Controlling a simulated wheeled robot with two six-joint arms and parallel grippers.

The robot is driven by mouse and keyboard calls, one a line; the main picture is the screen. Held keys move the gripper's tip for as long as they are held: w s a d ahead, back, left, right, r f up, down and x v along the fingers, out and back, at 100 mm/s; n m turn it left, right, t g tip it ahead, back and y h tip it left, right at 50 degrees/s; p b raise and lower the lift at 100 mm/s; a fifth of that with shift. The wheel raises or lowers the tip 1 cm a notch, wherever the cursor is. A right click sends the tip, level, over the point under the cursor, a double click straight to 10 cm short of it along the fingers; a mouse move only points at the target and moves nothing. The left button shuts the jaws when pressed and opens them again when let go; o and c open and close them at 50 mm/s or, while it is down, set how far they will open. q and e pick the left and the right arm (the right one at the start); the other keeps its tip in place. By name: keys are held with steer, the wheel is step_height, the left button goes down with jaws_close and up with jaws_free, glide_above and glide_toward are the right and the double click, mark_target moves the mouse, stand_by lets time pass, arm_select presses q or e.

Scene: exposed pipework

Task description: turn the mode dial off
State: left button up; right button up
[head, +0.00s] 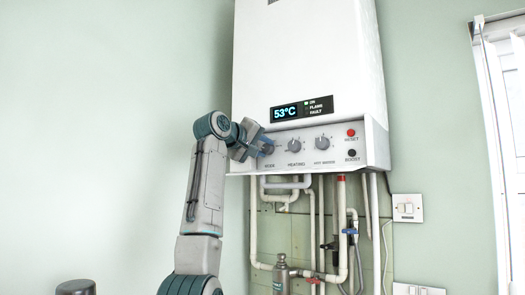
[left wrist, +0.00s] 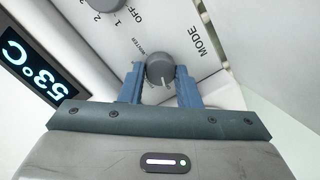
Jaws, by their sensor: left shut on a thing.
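The white boiler (head: 310,55) hangs on the wall with a row of dials along its lower panel. My left gripper (head: 262,146) is at the leftmost one, the grey mode dial (left wrist: 160,66). In the left wrist view its two blue fingers (left wrist: 161,88) stand on either side of the dial and are shut on it. A pale pointer mark on the dial faces down in that view, away from the printed WINTER. The dial's labels behind the fingers are hidden. My right gripper is not in view.
The heating dial (head: 294,145) and hot water dial (head: 323,143) sit to the right. Beyond are a red reset button (head: 351,132) and a black boost button (head: 352,153). The display (head: 302,109) reads 53°C. Pipes (head: 341,225) run below; the left wall is clear.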

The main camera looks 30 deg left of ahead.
arm_select(q)
steer(key=shift+f+n, duration=0.1)
steer(key=shift+n, duration=0.3)
steer(key=o, duration=1)
steer(key=shift+c, duration=0.2)
steer(key=shift+a, duration=0.1)
steer(key=shift+s, duration=0.1)
steer(key=shift+s+b, duration=0.3)
steer(key=shift+b, duration=0.2)
steer(key=s+b, duration=0.1)
steer(key=s, duration=0.2)
steer(key=s+b, duration=0.2)
steer(key=s, duration=0.1)
steer(key=s+a+b, duration=0.1)
steer(key=s+b, duration=0.1)
steer(key=s, duration=0.1)
steer(key=shift+a+r, duration=0.1)
steer(key=shift+r, duration=0.3)
steer(key=shift+s+r, duration=0.15)
steer(key=shift+s, duration=0.3)
